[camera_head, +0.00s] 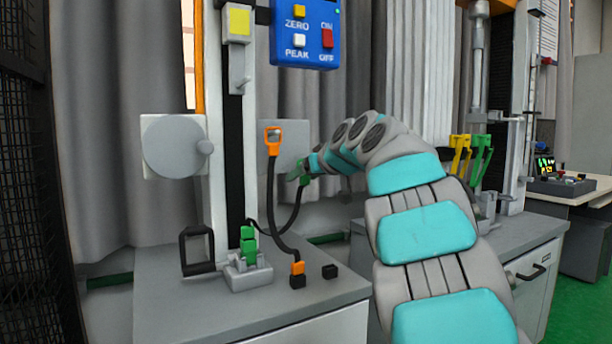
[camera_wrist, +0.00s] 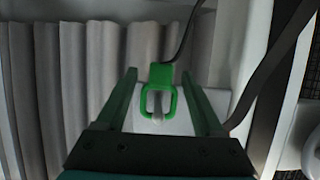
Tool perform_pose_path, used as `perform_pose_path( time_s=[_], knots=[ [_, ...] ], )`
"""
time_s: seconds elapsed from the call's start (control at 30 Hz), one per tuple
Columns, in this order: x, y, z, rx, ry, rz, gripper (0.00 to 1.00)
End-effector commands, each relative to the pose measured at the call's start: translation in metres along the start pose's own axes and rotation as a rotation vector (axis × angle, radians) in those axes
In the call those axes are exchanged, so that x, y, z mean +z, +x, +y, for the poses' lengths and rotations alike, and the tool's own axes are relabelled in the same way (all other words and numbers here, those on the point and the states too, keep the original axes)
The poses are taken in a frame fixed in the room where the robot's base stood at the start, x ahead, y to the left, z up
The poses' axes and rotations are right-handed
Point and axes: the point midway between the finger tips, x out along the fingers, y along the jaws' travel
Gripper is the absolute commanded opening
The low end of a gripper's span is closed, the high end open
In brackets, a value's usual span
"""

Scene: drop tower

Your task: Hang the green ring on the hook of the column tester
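The green ring (camera_wrist: 163,78) sits between my gripper's two fingers (camera_wrist: 160,98) in the wrist view, with a gap on each side. A pale peg tip (camera_wrist: 157,119) shows inside its opening. The ring's dark cable runs off the top of that view. My gripper (camera_head: 299,177) is open in front of the right part of a grey plate (camera_head: 291,138); the ring is hard to make out there in the head view. The column tester (camera_head: 218,120) stands left, with a small grey hook (camera_head: 240,80) below its yellow block (camera_head: 239,22). The hook looks empty.
An orange ring (camera_head: 273,134) hangs on the plate's left part, close to my gripper. Cables drop to the bench (camera_head: 190,310), near a green clamp piece (camera_head: 248,244). A blue control box (camera_head: 306,35) is above. A round grey disc (camera_head: 172,145) is left of the column.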

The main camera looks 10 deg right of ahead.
Motion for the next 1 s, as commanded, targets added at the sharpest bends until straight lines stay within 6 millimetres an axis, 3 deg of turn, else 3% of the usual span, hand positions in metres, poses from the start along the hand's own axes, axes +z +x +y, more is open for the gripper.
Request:
perform_pose_path(
  time_s=[0.07, 0.6, 0.8, 0.83, 0.9, 1.0],
  knots=[
    [0.0000, 0.0000, -0.0001, 0.000, 0.000, 0.000, 0.61],
    [0.0001, 0.0000, -0.0001, 0.000, 0.000, 0.000, 0.00],
    [0.0000, -0.0002, 0.0000, 0.000, 0.000, 0.000, 0.00],
    [0.0002, -0.0001, 0.0000, 0.000, 0.000, 0.000, 0.29],
    [0.0000, -0.0002, 0.0000, 0.000, 0.000, 0.000, 0.22],
    [0.0000, -0.0002, 0.0000, 0.000, 0.000, 0.000, 0.22]
  ],
)
